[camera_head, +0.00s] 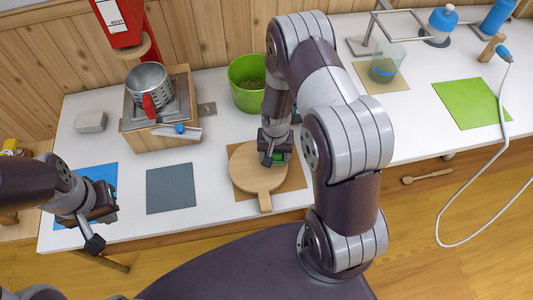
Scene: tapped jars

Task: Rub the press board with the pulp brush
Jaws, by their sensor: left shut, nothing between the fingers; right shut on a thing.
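The press board (245,172) is a round wooden board with a short handle towards me, lying on a brown mat on the white table. My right gripper (272,157) is over the board's right part, shut on a small green thing that seems to be the pulp brush (279,158). The brush is mostly hidden by the gripper and sits at or just above the board; I cannot tell if it touches. My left gripper (95,243) is shut and empty at the table's front left edge, near a blue mat.
A green bucket (246,97) stands behind the board. A metal strainer cup (147,84) with a red handle stands on a wooden stand at the left. A grey mat (170,188) lies clear left of the board. A clear beaker (384,66) and a green mat (472,103) are at the right.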

